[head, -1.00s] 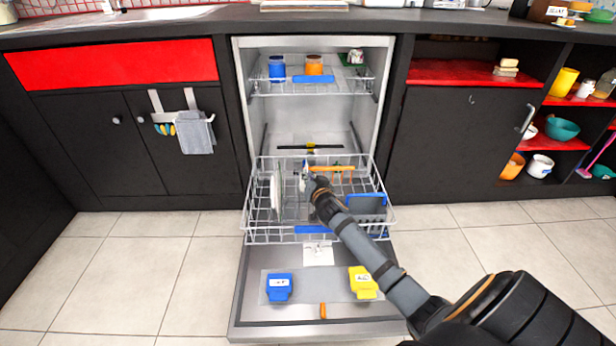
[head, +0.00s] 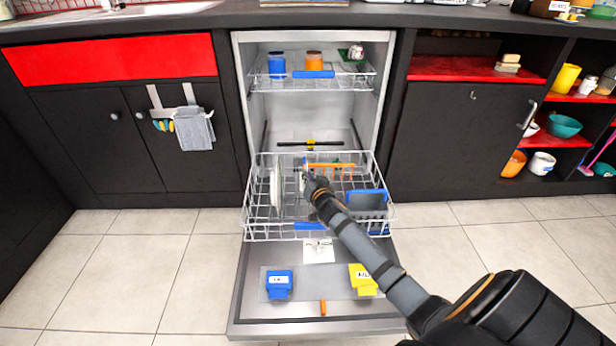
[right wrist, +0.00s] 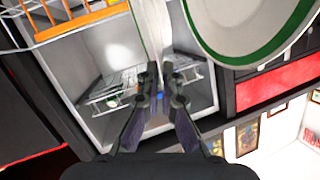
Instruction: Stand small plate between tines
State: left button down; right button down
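The small plate (right wrist: 152,25) shows nearly edge-on in the right wrist view, white with a green edge. My right gripper (right wrist: 160,78) has its fingertips closed on the lower edge of it. In the head view my right gripper (head: 306,180) is over the middle of the pulled-out lower rack (head: 262,232), and the small plate is mostly too small to make out there. A larger white plate (head: 275,188) stands upright in the rack's left part; a green-rimmed plate (right wrist: 255,35) shows large in the right wrist view. The tines below the gripper are partly hidden. My left gripper is not in view.
An orange rack piece (head: 330,165) lies behind the gripper, and a grey basket with a blue rim (head: 366,203) stands to its right. The upper rack (head: 345,82) holds a blue and an orange cup. The open door (head: 250,318) lies below.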

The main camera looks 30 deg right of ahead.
jog(key=shift+f+b, duration=1.45)
jog(key=shift+f, duration=0.25)
jog(key=c, duration=1.4)
grip_release()
jog(key=shift+c, duration=0.2)
jog(key=v, duration=1.2)
